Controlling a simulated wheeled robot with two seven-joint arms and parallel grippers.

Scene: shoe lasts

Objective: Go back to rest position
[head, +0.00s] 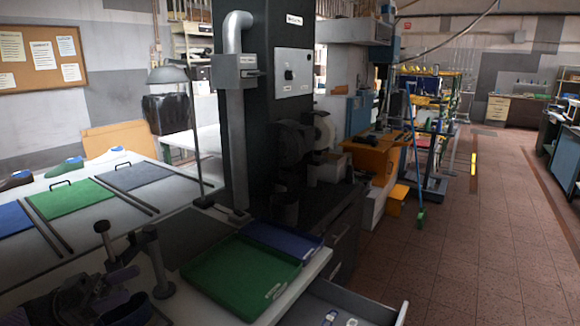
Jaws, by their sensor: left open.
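My left gripper (125,290) is dark and shows at the bottom left, low over the front of the workbench. It is open, and I see nothing held between its fingers. Part of it blends into the shadow and lies close to the metal post stand (157,262); I cannot tell whether they touch. My right gripper is out of view. Shoe lasts with blue tops, a green one (68,166), a white one (119,155) and a dark one (14,180), lie along the back of the bench.
A green mat (72,200) and a grey-blue mat (137,176) lie on the bench. A green tray (240,275) and a blue tray (285,241) sit right of the stand. An open drawer (345,302) juts out below them.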

